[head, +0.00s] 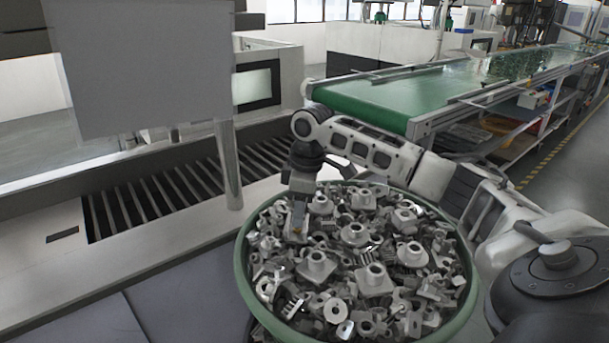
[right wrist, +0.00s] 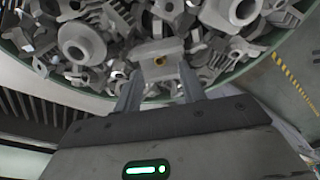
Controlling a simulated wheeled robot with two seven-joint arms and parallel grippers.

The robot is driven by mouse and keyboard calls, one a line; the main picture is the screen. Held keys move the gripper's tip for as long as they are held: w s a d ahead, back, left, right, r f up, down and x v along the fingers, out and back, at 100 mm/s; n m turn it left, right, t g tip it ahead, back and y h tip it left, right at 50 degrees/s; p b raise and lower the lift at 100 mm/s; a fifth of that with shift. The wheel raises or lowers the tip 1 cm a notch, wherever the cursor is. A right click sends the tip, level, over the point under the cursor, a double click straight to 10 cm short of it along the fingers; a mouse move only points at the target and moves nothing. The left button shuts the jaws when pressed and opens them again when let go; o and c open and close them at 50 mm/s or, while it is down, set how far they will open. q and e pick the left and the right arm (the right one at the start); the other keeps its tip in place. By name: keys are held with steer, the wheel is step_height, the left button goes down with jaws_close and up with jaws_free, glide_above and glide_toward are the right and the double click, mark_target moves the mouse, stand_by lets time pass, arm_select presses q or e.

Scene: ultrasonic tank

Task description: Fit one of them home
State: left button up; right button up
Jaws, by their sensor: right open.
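A round bin with a green rim (head: 243,262) is heaped with loose grey metal parts. Several are square-flanged pieces with a round collar, such as one flanged part (head: 375,279) near the middle. My right gripper (head: 298,228) points down into the left back of the heap. My left gripper is out of view.
A slatted roller bed (head: 160,195) with a pale ledge runs left of the bin. A grey panel on a post (head: 229,165) stands above it. A green conveyor (head: 390,97) lies behind my right arm. Open floor shows at the far right.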

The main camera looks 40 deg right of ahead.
step_height(320, 180, up, 14)
steer(key=s+d, duration=0.1)
steer(key=shift+s+r, duration=0.15)
stand_by(0.6)
